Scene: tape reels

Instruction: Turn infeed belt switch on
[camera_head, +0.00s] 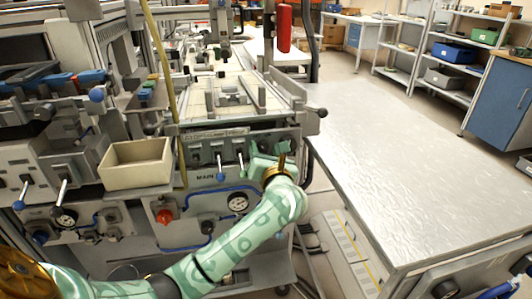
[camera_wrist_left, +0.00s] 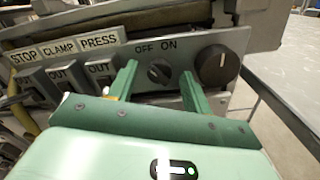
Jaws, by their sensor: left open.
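The switch (camera_wrist_left: 159,72) is a small dark rotary knob on the grey panel, under the labels OFF and ON. Its handle looks slanted, but I cannot tell surely which label it points to. My left gripper (camera_head: 267,149) is at the front panel of the machine, right of the MAIN label. In the left wrist view its two green fingers (camera_wrist_left: 158,78) are open, one on each side of the knob. I cannot tell whether they touch it. In the head view the gripper hides the knob. My right gripper is not in view.
A larger black dial (camera_wrist_left: 217,66) sits just right of the switch. STOP, CLAMP and PRESS levers (camera_head: 220,166) stand to its left. A beige bin (camera_head: 135,164) is farther left. A bare metal table (camera_head: 400,150) is at the right.

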